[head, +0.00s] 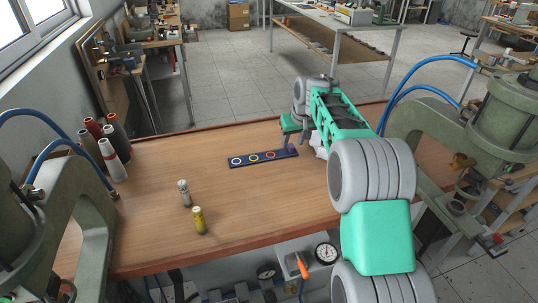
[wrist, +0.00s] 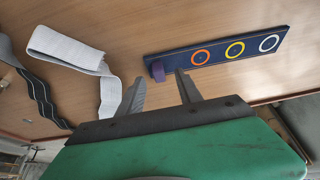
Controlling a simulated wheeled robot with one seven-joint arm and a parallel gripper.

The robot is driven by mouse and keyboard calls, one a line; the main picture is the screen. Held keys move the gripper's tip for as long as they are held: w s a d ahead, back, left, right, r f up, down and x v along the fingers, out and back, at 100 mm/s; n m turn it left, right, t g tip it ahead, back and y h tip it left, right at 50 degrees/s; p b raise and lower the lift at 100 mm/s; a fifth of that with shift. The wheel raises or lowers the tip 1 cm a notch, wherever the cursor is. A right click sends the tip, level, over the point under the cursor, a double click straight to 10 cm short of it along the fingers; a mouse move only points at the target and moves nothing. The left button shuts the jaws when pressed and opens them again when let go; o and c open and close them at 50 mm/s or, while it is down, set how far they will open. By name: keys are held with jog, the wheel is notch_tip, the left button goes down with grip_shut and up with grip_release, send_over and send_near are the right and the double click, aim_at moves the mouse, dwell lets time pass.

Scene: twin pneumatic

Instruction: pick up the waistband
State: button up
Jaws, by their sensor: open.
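A wide white band (wrist: 68,47), folded over with one end trailing down, lies on the wooden bench in the wrist view; it looks like the waistband. In the head view a white piece (head: 319,144) shows partly hidden behind my arm. A dark band with pale stripes (wrist: 38,95) lies left of it in the wrist view; I cannot be sure which band is meant. My gripper (wrist: 160,84) is open, its fingertips right of the white band's trailing end and near a small purple piece (wrist: 158,71). In the head view my gripper (head: 298,134) is over the bench's far side.
A grey spool (head: 184,193) and a yellow spool (head: 199,220) stand at front left. Several cones (head: 110,160) stand at the left edge. Green machines flank the bench.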

jog(key=x, duration=0.2)
jog(key=shift+w+f, duration=0.15)
jog(key=shift+f, duration=0.15)
jog(key=shift+c, duration=0.3)
grip_shut()
